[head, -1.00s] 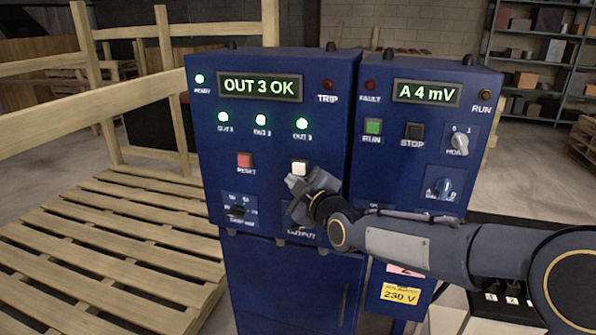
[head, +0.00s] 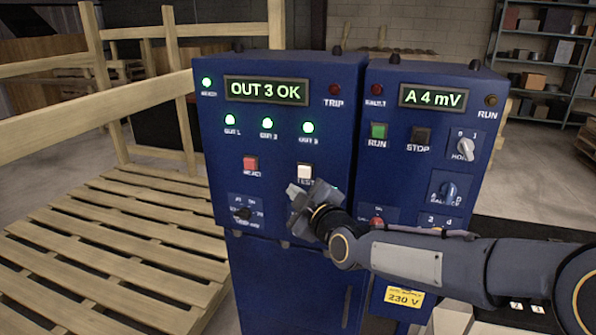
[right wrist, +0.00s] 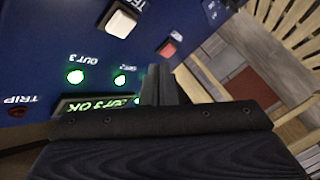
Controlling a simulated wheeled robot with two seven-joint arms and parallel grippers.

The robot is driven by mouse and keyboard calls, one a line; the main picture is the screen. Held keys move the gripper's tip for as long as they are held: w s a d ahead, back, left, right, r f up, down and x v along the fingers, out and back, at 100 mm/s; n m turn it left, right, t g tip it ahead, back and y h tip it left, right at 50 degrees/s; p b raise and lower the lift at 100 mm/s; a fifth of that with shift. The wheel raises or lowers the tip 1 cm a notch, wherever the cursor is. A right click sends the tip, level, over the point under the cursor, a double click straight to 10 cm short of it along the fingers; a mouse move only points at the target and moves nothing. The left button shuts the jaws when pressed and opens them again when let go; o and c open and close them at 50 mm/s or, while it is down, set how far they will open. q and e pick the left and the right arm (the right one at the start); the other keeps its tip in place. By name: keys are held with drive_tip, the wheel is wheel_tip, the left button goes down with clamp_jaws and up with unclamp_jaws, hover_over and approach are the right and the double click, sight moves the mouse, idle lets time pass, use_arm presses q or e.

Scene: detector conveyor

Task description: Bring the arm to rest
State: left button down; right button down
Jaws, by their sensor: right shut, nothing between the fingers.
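My right gripper (head: 300,199) is in front of the left blue cabinet (head: 213,150), just below the white TEST button (head: 304,172). In the right wrist view its fingers (right wrist: 160,86) are together with nothing between them. The white button (right wrist: 121,22) also shows there, apart from the fingertips. The display (head: 266,91) reads OUT 3 OK, and three green OUT lamps (head: 267,124) are lit. The gripper and wrist hide part of the lower panel. My left gripper is not in view.
The right blue cabinet (head: 420,75) has a display reading A 4 mV, a green RUN button (head: 378,131), a dark STOP button (head: 420,135) and knobs. Wooden pallets (head: 110,250) and a wooden frame stand at the left. A shelf (head: 545,62) stands far back right.

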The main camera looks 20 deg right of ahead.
drive_tip(key=s+d+f+m+g, duration=0.1)
drive_tip(key=s+f+m+g, duration=0.2)
drive_tip(key=s, duration=0.8)
drive_tip(key=s+d+f+m+g, duration=0.1)
drive_tip(key=s+f+m+g, duration=0.3)
drive_tip(key=s, duration=0.7)
drive_tip(key=s+d+f+m+g+p, duration=0.1)
drive_tip(key=s+f+m+g, duration=0.3)
drive_tip(key=s, duration=0.7)
wheel_tip(320, 180, down, 3)
drive_tip(key=m, duration=0.2)
drive_tip(key=shift+s+d+f+m, duration=0.15)
drive_tip(key=shift+d+m, duration=0.2)
drive_tip(key=shift+m, duration=0.05)
